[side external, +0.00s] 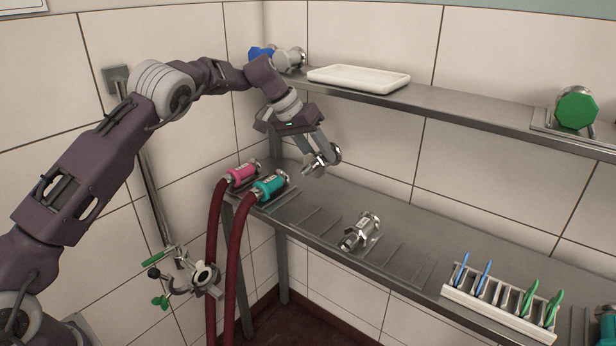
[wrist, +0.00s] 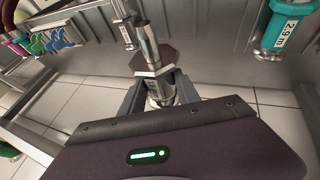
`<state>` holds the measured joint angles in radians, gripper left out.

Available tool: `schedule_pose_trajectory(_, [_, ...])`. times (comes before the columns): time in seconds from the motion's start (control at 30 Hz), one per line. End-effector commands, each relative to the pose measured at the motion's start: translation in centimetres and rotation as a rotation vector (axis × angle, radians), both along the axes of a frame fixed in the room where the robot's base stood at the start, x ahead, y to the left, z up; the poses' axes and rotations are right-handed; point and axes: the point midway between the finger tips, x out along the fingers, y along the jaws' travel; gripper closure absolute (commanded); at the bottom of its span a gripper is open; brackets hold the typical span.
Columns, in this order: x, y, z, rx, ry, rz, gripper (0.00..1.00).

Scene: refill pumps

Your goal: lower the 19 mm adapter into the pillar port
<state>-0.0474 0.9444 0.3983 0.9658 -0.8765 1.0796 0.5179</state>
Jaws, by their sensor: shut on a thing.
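My gripper (side external: 318,160) is shut on a short metal fitting (side external: 334,154), held above the back part of the lower shelf. In the wrist view the fitting (wrist: 160,92) sits between the fingers, tilted in the picture. No size mark is readable on it, so I cannot confirm that it is the 19 mm adapter. A second metal fitting (side external: 361,232) lies on the lower shelf. A metal clamp-like fitting (side external: 203,278) with green handles is at the lower left beside the wall pipe; I cannot tell whether it is the pillar port.
Pink (side external: 241,176) and teal (side external: 269,188) couplings with red hoses lie at the left shelf end. A white rack (side external: 492,313) holds blue and green tools. The upper shelf (side external: 450,101) carries a white tray (side external: 359,78) and a green-capped fitting (side external: 576,107). Several shelf slots are empty.

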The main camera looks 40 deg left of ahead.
Motion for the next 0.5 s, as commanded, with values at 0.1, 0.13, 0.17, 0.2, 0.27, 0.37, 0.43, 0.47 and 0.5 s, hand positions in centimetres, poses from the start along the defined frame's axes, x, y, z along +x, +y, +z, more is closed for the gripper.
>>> schedule_pose_trajectory(0.1, [-1.0, 0.3, -1.2, 0.007, 0.013, 0.054, 1.0])
schedule_pose_trajectory(0.13, [-1.2, 0.5, -1.4, 0.01, 0.013, 0.071, 1.0])
schedule_pose_trajectory(0.17, [-1.5, 0.7, -1.6, 0.013, 0.015, 0.088, 1.0])
schedule_pose_trajectory(0.2, [-1.8, 0.9, -1.9, 0.018, 0.015, 0.113, 1.0])
schedule_pose_trajectory(0.27, [-2.4, 1.3, -2.4, 0.025, 0.017, 0.158, 1.0])
schedule_pose_trajectory(0.37, [-3.8, 2.4, -3.1, 0.042, 0.02, 0.26, 1.0])
schedule_pose_trajectory(0.43, [-5.1, 3.5, -3.5, 0.057, 0.025, 0.355, 1.0])
schedule_pose_trajectory(0.47, [-5.9, 4.1, -3.6, 0.065, 0.028, 0.404, 1.0])
schedule_pose_trajectory(0.5, [-7.0, 4.9, -3.7, 0.076, 0.034, 0.482, 1.0])
